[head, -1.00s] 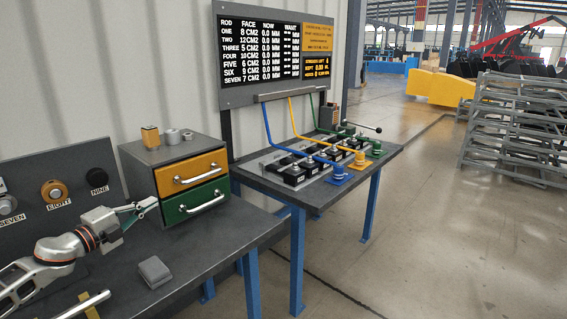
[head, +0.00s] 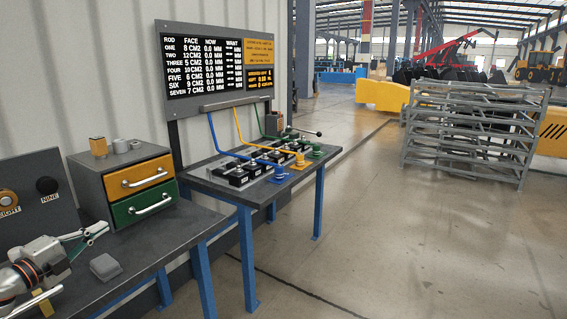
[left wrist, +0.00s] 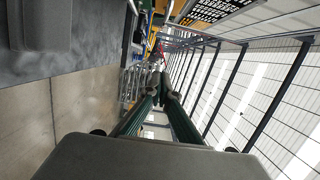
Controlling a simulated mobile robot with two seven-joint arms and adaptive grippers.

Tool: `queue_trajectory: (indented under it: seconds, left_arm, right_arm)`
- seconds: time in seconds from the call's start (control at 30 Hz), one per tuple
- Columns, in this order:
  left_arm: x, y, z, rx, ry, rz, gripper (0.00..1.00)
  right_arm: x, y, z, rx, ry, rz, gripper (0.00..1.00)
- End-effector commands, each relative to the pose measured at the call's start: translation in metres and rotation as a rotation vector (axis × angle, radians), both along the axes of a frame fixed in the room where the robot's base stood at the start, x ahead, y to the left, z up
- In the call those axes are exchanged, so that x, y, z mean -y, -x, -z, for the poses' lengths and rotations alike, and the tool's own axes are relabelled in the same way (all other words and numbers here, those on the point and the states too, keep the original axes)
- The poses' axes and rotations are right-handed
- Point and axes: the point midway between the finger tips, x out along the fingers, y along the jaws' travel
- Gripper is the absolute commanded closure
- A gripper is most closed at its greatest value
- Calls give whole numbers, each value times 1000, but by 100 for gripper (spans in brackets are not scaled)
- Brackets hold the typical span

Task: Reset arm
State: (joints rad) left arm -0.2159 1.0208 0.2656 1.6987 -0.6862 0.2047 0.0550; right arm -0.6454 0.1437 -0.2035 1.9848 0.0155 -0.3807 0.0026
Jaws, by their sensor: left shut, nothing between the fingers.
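My left gripper (head: 98,230) is in the head view at the lower left, above the dark workbench (head: 140,262) and in front of the drawer box. Its fingers are together and empty. The fingertips also show in the left wrist view (left wrist: 162,88), close together with nothing between them. My right gripper is not in view.
A grey block (head: 105,266) lies on the bench near my left gripper. The drawer box (head: 95,180) has a yellow and a green drawer. A second table (head: 225,183) holds couplers and hoses under a display board (head: 215,65). Open floor lies to the right.

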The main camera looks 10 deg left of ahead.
Motion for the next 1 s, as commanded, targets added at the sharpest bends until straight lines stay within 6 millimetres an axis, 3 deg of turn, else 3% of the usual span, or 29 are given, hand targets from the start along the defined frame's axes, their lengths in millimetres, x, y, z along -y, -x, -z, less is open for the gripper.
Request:
queue_trajectory:
  seconds: [0.03, 0.17, 0.37, 0.6, 0.8, 1.0]
  left_arm:
    - [9, 7, 27, -27, 55, -10, 100]
    - [32, 25, 82, -87, 182, -39, 100]
    - [82, 64, 172, -200, 400, -98, 100]
    - [179, 137, 278, -391, 714, -198, 100]
    - [281, 205, 336, -568, 983, -286, 100]
    - [366, 254, 356, -708, 1184, -345, 100]
  right_arm:
    - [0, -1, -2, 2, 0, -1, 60]
    - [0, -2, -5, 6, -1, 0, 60]
    - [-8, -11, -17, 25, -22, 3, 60]
    - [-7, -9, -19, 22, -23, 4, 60]
    - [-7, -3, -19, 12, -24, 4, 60]
    - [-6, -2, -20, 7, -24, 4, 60]
